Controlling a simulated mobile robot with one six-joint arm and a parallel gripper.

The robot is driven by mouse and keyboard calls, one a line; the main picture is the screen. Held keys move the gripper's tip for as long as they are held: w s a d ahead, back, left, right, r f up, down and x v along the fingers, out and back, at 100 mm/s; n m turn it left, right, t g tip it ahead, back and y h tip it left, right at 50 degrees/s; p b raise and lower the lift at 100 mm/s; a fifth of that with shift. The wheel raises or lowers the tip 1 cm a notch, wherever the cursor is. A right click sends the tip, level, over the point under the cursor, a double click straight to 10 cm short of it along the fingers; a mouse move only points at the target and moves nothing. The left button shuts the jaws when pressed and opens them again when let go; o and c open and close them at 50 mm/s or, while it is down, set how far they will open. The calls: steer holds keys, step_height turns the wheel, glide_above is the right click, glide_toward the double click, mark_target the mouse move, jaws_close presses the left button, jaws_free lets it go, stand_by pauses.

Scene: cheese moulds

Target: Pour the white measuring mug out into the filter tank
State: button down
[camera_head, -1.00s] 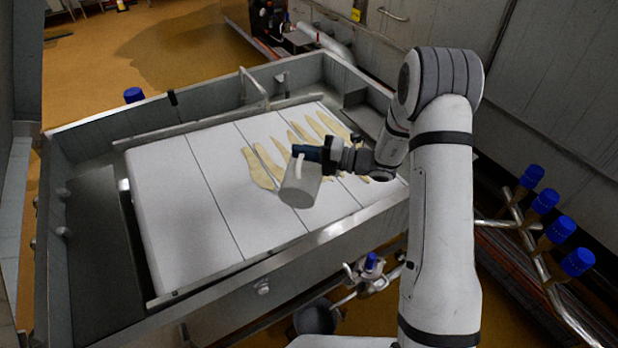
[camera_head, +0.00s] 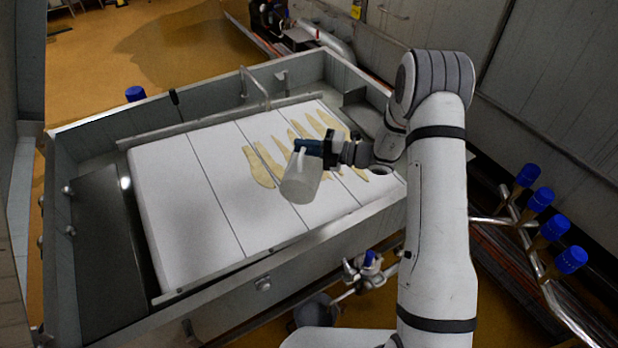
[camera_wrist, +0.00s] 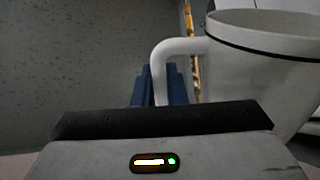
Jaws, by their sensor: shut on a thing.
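The white measuring mug (camera_head: 300,182) hangs over the white panels inside the steel filter tank (camera_head: 225,283). My gripper (camera_head: 312,149) is shut on the mug's handle, with blue fingers around it. In the wrist view the mug (camera_wrist: 285,75) shows at the right with its rim at the top; its handle (camera_wrist: 178,46) runs down between the blue fingers (camera_wrist: 165,88).
Several pale yellow patches (camera_head: 262,172) lie on the panels near the mug. A bent pipe (camera_head: 257,90) stands at the tank's back rim. Blue-capped valves (camera_head: 540,199) stand at the right. A grey bucket (camera_head: 313,312) is below the front wall.

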mark_target(308, 137)
steer(key=shift+w+d+r+m+p, duration=0.2)
steer(key=shift+w+m+p, duration=0.25)
steer(key=shift+w+p, duration=0.2)
steer(key=shift+w+d+r+m+p, duration=0.1)
steer(key=shift+w+r+m+p, duration=0.05)
steer(key=shift+w+m+p, duration=0.45)
steer(key=shift+w+p, duration=0.25)
steer(key=shift+p, duration=0.1)
steer(key=shift+w+r+m+p, duration=0.15)
steer(key=shift+w+m+p, duration=0.2)
steer(key=shift+w+p, duration=0.05)
steer(key=shift+w+d+m+p, duration=0.25)
steer(key=shift+w+m+p, duration=0.35)
steer(key=shift+w+m, duration=0.45)
steer(key=shift+w+d, duration=0.1)
steer(key=shift+w, duration=0.25)
steer(key=shift+w+d+f+m, duration=0.1)
steer(key=shift+w+f+m, duration=0.1)
steer(key=shift+w+m, duration=0.4)
steer(key=shift+w+d+f+m, duration=0.2)
steer(key=shift+w+m, duration=0.25)
steer(key=shift+w, duration=0.3)
steer(key=shift+w+d+f+m, duration=0.1)
steer(key=shift+w+f+m, duration=0.1)
steer(key=shift+w+m, duration=0.4)
stand_by(0.6)
